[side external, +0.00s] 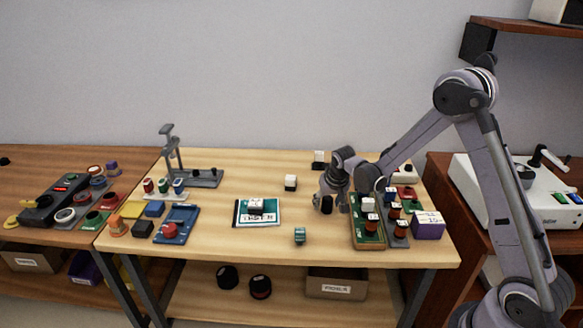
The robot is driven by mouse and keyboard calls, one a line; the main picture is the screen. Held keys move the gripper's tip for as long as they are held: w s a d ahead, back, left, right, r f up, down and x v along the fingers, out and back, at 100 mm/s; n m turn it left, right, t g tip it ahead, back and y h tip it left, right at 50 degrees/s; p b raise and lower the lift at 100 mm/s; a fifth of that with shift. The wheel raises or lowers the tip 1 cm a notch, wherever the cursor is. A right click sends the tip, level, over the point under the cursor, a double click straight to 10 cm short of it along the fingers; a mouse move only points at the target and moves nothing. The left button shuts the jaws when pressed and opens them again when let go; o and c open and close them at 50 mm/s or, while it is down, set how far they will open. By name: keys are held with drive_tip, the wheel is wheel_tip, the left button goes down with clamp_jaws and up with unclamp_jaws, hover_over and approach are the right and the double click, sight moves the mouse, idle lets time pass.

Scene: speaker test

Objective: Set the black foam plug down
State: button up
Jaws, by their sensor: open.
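My gripper (332,203) points down low over the light wooden table, just left of the green tray. It is open. A small black thing (327,204), which looks like the black foam plug, stands between or just in front of its fingers. Its lower end appears at table level, but I cannot tell for certain whether it touches the table or a finger.
A green tray (367,242) with dark parts and a purple box (428,226) sit close on the right. A teal-edged booklet (270,206), a small teal block (299,235) and a white block (290,182) lie to the left. Bare table lies between them.

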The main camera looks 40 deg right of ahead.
drive_tip(key=v, duration=1.2)
drive_tip(key=s+a+r+n+t+y, duration=0.1)
drive_tip(key=s+a+r+n, duration=0.2)
drive_tip(key=s+a, duration=0.3)
drive_tip(key=s+a+r+n+t+y, duration=0.1)
drive_tip(key=s+a, duration=0.5)
drive_tip(key=s, duration=0.6)
wheel_tip(320, 180, up, 4)
drive_tip(key=shift+s+f+n+t, duration=0.2)
drive_tip(key=shift+n+t, duration=0.4)
drive_tip(key=shift+n, duration=0.4)
